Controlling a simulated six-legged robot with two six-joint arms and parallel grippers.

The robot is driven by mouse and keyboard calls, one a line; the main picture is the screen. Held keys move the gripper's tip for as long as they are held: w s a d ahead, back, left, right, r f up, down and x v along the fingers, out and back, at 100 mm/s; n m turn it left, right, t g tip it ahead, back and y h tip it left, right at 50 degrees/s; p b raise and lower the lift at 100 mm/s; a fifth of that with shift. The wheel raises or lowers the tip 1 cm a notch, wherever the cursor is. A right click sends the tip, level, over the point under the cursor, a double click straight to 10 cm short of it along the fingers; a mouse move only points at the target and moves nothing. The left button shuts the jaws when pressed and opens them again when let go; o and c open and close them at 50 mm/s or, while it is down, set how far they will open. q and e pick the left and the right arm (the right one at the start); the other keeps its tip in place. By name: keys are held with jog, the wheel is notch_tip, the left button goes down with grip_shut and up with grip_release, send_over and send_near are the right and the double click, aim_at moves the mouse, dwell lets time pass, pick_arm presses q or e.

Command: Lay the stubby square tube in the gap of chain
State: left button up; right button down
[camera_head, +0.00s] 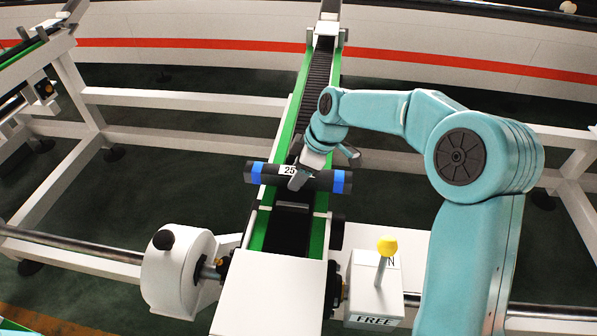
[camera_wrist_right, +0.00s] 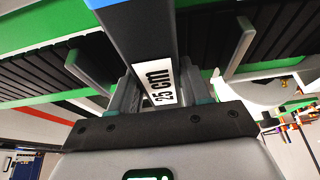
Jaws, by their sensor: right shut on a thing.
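The square tube (camera_head: 322,181) is dark with blue bands near its ends and a white label; it also shows in the wrist view (camera_wrist_right: 140,30), where the label reads 25 cm. My right gripper (camera_head: 298,181) is shut on its middle, and the tube lies crosswise over the conveyor. I cannot tell whether it touches the chain or hangs just above. The dark slatted chain (camera_head: 318,82) runs between green rails and shows on both sides of the tube in the wrist view (camera_wrist_right: 275,32). The gap is not clearly visible. My left gripper is not in view.
A white end box (camera_head: 268,290) covers the conveyor's near end. A white drum (camera_head: 180,272) stands to its left, and a yellow-knobbed lever (camera_head: 387,247) on a box marked FREE to its right. White frame beams (camera_head: 185,97) cross behind.

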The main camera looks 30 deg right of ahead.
jog(key=shift+c, duration=2.2)
grip_release()
jog(key=v, duration=1.6)
jog(key=shift+r, duration=0.2)
jog(key=shift+s, duration=0.1)
